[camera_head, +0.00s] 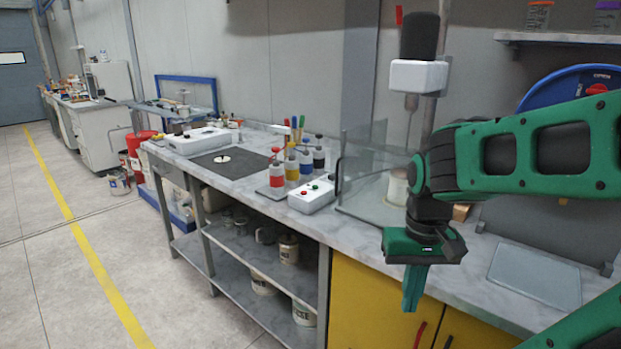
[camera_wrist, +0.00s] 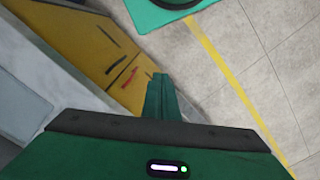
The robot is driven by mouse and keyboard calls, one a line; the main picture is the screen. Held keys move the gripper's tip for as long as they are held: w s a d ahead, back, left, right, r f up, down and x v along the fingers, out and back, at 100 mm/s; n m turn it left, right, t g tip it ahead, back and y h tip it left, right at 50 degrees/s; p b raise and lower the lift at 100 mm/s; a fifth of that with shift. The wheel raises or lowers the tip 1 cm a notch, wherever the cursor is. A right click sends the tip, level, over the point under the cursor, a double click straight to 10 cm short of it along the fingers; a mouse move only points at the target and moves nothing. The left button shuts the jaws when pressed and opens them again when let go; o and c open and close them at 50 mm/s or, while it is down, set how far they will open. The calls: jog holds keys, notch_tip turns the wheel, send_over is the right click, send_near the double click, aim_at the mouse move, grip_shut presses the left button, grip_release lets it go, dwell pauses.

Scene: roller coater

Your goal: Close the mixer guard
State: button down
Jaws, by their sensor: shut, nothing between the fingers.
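The mixer (camera_head: 419,75) stands on the bench, with a black motor, a white housing and a thin shaft above a pale pot (camera_head: 397,187). Its clear guard (camera_head: 362,160) shows around the left of the mixer, with a dark upright handle (camera_head: 338,177) at its left edge. How far the guard stands open is hard to tell, and my arm hides its right part. My gripper (camera_head: 411,302) is shut and empty, pointing down in front of the bench's front edge, to the right of and nearer than the guard. In the wrist view its fingers (camera_wrist: 160,80) are together.
A white control box (camera_head: 312,197) with red and green buttons and several coloured bottles (camera_head: 292,165) stand left of the guard. Yellow cabinet doors (camera_head: 375,310) lie below the bench. A flat grey plate (camera_head: 535,275) lies at right. The floor at left is open.

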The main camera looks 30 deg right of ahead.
jog(key=shift+d, duration=0.2)
jog(key=w+d+r+m+t+h, duration=0.1)
jog(key=w+d+r+m+h, duration=0.3)
jog(key=w+r+m, duration=0.65)
jog(key=m+t+h, duration=0.2)
jog(key=m+h, duration=0.1)
jog(key=m, duration=0.2)
send_near(336, 181)
jog(key=s+a+r, duration=0.2)
jog(key=s+a, duration=0.1)
jog(key=s, duration=0.3)
jog(key=w+d+f, duration=0.6)
jog(key=f, duration=0.1)
jog(key=shift+w+d+f, duration=0.2)
jog(key=shift+w+d, duration=0.05)
jog(key=shift+d, duration=0.1)
